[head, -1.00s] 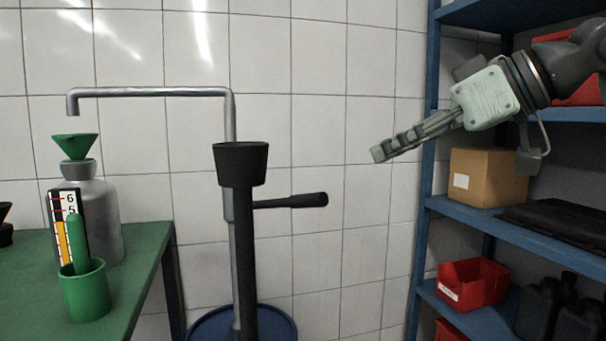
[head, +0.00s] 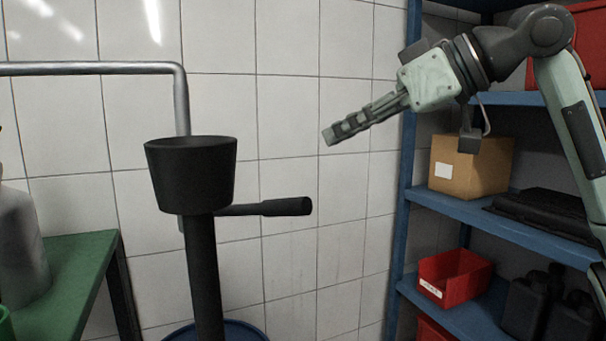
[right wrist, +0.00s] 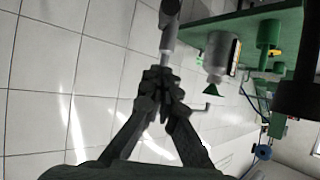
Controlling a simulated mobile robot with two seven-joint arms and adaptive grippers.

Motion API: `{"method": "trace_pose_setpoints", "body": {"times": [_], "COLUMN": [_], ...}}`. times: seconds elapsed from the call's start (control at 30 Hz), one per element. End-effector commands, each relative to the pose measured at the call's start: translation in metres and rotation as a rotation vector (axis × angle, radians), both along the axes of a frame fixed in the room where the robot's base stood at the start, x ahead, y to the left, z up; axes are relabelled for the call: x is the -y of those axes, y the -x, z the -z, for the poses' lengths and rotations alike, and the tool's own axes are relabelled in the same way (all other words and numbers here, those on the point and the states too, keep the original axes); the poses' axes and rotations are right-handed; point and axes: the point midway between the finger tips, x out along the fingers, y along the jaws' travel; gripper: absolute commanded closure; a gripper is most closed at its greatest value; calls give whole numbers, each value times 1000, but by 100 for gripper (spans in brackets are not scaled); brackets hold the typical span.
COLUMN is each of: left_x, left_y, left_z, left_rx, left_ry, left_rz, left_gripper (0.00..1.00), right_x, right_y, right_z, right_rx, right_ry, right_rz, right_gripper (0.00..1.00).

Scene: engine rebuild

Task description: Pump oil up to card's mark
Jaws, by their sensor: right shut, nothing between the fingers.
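The oil pump's grey spout pipe (head: 182,105) rises against the tiled wall and runs off the left edge of the head view. Its dark handle (head: 285,206) sticks out to the right. The grey bottle (head: 22,245) is cut off at the left edge; in the right wrist view it shows with its green funnel (right wrist: 214,88). The marked card (right wrist: 235,56) shows small beside the bottle there, its marks too small to read. My right gripper (head: 331,136) is shut and empty, above and right of the handle, apart from it. My left gripper is not in view.
A green table (head: 75,265) is at left. Blue shelves (head: 500,215) at right hold a cardboard box (head: 470,168) and a red bin (head: 452,279). The floor below shows a blue drum rim (head: 240,328).

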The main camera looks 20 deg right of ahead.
Motion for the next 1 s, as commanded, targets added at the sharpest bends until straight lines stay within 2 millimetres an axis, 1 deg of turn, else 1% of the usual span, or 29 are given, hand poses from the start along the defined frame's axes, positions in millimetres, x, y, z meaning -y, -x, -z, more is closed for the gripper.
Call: {"method": "trace_pose_setpoints", "body": {"times": [0.17, 0.5, 0.57, 0.6, 0.73, 0.87, 1.0], "left_x": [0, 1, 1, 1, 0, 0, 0], "left_y": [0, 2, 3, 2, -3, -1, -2], "left_z": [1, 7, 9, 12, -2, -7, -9], "left_rx": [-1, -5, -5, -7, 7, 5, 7], "left_ry": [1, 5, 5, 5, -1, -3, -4], "left_rz": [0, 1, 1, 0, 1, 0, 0], "left_gripper": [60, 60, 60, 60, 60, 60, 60], "right_x": [-11, -47, -53, -49, -46, -45, -45], "right_y": [-14, -65, -73, -70, -66, -64, -63], "right_z": [10, 43, 49, 60, 76, 84, 86], "right_rx": [-4, -5, -4, -5, -4, -2, 0], "right_ry": [-1, -2, -1, 1, 1, 1, 0], "right_rz": [-4, -3, -4, 1, 0, -1, -1], "right_gripper": [100, 100, 100, 100, 100, 100, 100]}}
